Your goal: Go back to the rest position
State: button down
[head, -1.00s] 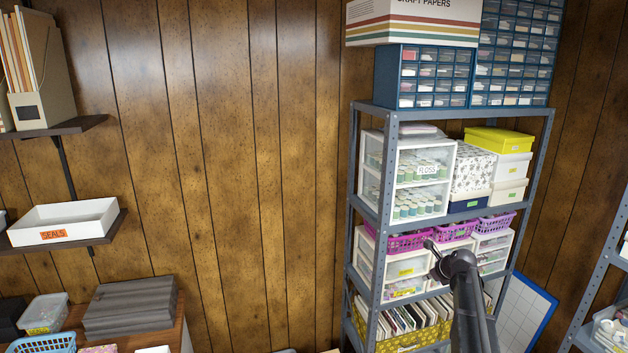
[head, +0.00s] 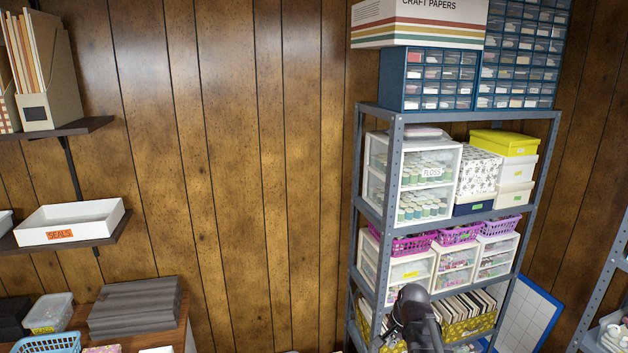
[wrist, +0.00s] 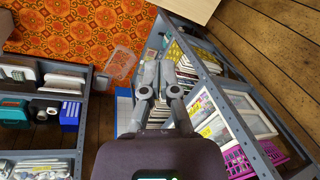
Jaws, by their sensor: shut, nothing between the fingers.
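My gripper (wrist: 158,75) shows in the wrist view with its two fingers together and nothing between them. It hangs in front of the grey metal shelf rack (wrist: 240,85), seen at a slant from above. In the head view the end of my dark arm shows at the lower right, in front of the lower shelves of the rack (head: 393,160). The gripper fingers cannot be made out there.
The rack holds white drawer units (head: 410,205), purple baskets (head: 458,235) and a patterned bin of cards (head: 480,325). A second rack (head: 592,300) stands at the right edge. Wall shelves (head: 75,235) are at the left.

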jog(key=s+a+n+g+h, duration=0.1)
jog(key=s+a+n, duration=0.3)
jog(key=s+n, duration=0.5)
jog(key=shift+s+f+g+h, duration=0.3)
jog(key=shift+s+g, duration=0.3)
jog(key=shift+s, duration=0.6)
jog(key=shift+c, duration=2)
grip_release()
jog(key=shift+c, duration=1)
